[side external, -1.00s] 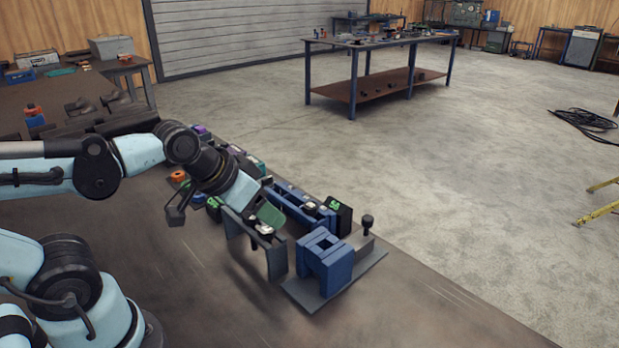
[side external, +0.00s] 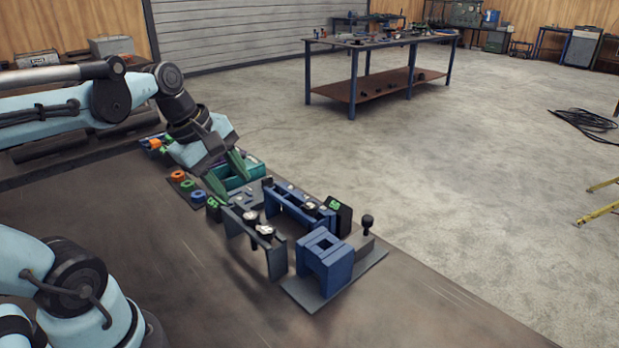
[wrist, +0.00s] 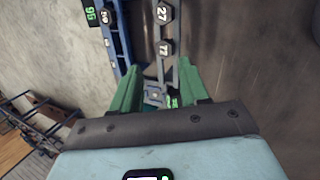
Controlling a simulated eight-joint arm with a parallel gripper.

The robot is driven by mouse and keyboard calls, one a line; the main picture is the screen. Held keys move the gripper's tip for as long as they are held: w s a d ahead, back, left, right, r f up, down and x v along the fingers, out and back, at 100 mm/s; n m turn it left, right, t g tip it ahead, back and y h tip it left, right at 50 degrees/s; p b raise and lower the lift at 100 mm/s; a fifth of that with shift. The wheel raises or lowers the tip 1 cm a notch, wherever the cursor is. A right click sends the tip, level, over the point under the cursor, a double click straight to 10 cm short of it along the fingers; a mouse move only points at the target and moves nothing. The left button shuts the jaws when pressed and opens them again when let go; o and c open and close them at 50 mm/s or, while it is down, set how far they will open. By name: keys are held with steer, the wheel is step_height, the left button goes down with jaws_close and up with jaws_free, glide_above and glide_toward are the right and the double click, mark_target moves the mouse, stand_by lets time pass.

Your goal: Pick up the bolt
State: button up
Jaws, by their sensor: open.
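Several bolts with pale numbered heads sit on two rails, and which one is meant cannot be told. On the dark near rail (side external: 240,232), a bolt (side external: 250,215) and another bolt (side external: 265,230) show; in the wrist view their heads read 27 (wrist: 163,14) and 77 (wrist: 163,48). The blue rail (side external: 290,204) behind also carries small bolts. My gripper (side external: 232,184) is open, its green fingers pointing down over the left end of the rails, short of the near rail's bolts. In the wrist view nothing is held between the fingertips (wrist: 157,70).
A blue clamp block (side external: 325,258) on a plate stands at the right, with a black knob (side external: 367,222) behind it. Coloured rings (side external: 181,184) lie to the left. The bench front is clear.

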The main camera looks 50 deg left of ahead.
mark_target(251, 215)
step_height(251, 215, up, 3)
steer(key=s+a+n+h, duration=0.1)
steer(key=s+a+n, duration=0.15)
steer(key=n, duration=0.85)
steer(key=shift+g, duration=0.4)
steer(key=shift+w+r+x, duration=0.1)
steer(key=shift+w+x, duration=0.1)
steer(key=shift+x, duration=1.85)
steer(key=shift+w+r+x, duration=0.1)
steer(key=shift+w+x, duration=0.15)
steer(key=shift+x, duration=1.75)
steer(key=shift+w+r+x, duration=0.1)
steer(key=shift+w+x, duration=0.1)
steer(key=shift+x, duration=1.85)
steer(key=shift+c, duration=0.2)
jaws_close()
steer(key=shift+r, duration=0.1)
step_height(251, 215, up, 20)
